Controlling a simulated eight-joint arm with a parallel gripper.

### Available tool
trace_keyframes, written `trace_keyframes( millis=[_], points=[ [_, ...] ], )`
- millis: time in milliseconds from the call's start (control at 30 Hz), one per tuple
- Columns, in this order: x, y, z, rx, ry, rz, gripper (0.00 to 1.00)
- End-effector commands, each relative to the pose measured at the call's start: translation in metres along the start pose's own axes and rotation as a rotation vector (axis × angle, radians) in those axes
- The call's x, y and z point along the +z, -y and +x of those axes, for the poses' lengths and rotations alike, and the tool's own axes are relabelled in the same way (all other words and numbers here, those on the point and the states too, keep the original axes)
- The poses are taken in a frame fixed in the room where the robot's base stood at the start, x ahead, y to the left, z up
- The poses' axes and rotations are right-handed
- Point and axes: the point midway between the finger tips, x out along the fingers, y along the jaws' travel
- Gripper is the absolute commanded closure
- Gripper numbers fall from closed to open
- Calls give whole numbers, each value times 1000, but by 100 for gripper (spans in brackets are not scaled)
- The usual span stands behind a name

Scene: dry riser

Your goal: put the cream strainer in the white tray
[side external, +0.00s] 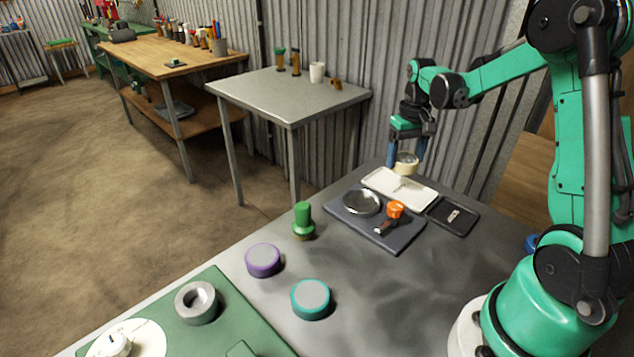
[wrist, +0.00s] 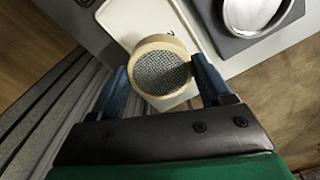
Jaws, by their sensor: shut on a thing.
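The cream strainer (side external: 406,163) is a short round ring with a grey mesh face, which shows in the wrist view (wrist: 160,70). My gripper (side external: 405,165) is shut on it, one blue finger on each side; the fingers also show in the wrist view (wrist: 162,82). The white tray (side external: 417,196) is a flat shallow tray at the back of the near table. In the side view the strainer is over the tray's back left end, seemingly a little above it. In the wrist view the tray (wrist: 117,14) lies behind the strainer. Any contact between them cannot be told.
A dark grey mat (side external: 400,236) beside the tray bears a metal dish (side external: 361,203) and an orange-topped item (side external: 395,209). A black tray (side external: 453,217) lies to the right. A green-handled item (side external: 303,219), a purple disc (side external: 263,260) and a teal disc (side external: 311,299) stand nearer.

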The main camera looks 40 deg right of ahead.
Motion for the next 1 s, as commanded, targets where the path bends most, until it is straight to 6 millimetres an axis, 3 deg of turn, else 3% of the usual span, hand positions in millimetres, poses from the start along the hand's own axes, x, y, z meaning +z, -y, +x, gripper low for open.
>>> trace_keyframes(
  millis=[400, 800, 833, 933, 1000],
  points=[
    [0, 0, 47, 0, 0, 0, 82],
    [0, 0, 53, 0, 0, 0, 82],
    [0, 0, 54, 0, 0, 0, 25],
    [0, 0, 53, 0, 0, 0, 0],
    [0, 0, 53, 0, 0, 0, 0]
  ],
)
